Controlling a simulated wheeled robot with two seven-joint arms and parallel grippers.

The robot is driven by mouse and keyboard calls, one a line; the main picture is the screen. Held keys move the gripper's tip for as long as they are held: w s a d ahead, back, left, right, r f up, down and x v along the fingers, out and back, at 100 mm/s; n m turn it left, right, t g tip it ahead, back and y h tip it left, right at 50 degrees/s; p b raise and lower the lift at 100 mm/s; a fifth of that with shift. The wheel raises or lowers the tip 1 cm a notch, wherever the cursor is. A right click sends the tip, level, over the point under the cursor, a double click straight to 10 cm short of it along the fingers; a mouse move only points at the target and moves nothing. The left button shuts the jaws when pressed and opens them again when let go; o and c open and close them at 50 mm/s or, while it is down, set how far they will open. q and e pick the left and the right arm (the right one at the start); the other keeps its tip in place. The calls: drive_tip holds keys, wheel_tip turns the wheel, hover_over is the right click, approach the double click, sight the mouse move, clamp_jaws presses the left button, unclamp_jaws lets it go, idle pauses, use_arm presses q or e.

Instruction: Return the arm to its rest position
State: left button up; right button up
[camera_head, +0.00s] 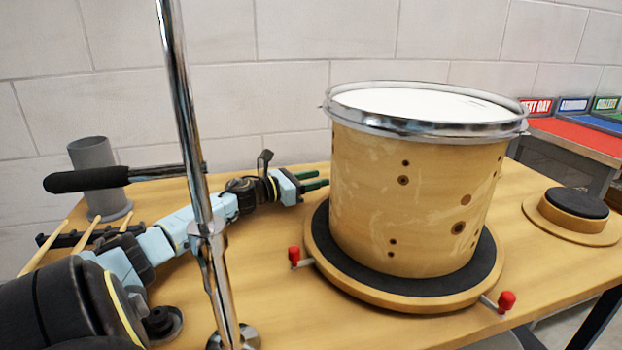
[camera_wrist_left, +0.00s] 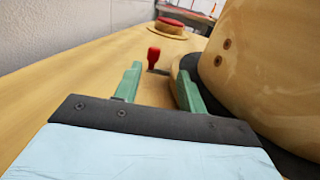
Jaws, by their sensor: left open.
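My left arm (camera_head: 185,225) reaches in from the lower left of the head view, passing behind a chrome pole. My left gripper (camera_head: 318,181) is open and empty, with green fingertips just left of the wooden drum (camera_head: 415,200). In the left wrist view the two green fingers (camera_wrist_left: 158,88) stand apart with nothing between them. The right finger is close to the drum (camera_wrist_left: 265,70) and its dark pad; I cannot tell whether it touches. My right gripper is not in view.
The drum stands on a round base (camera_head: 315,240) with red-knobbed clamps (camera_head: 506,301). A chrome pole (camera_head: 196,190) with a black-gripped crossbar (camera_head: 88,179) rises in front of my arm. A grey cup (camera_head: 92,160) and drumsticks (camera_head: 88,236) are at left. A small round pad (camera_head: 577,203) is at right.

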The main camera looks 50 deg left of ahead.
use_arm(q)
drive_tip(key=shift+s, duration=0.4)
idle(0.3)
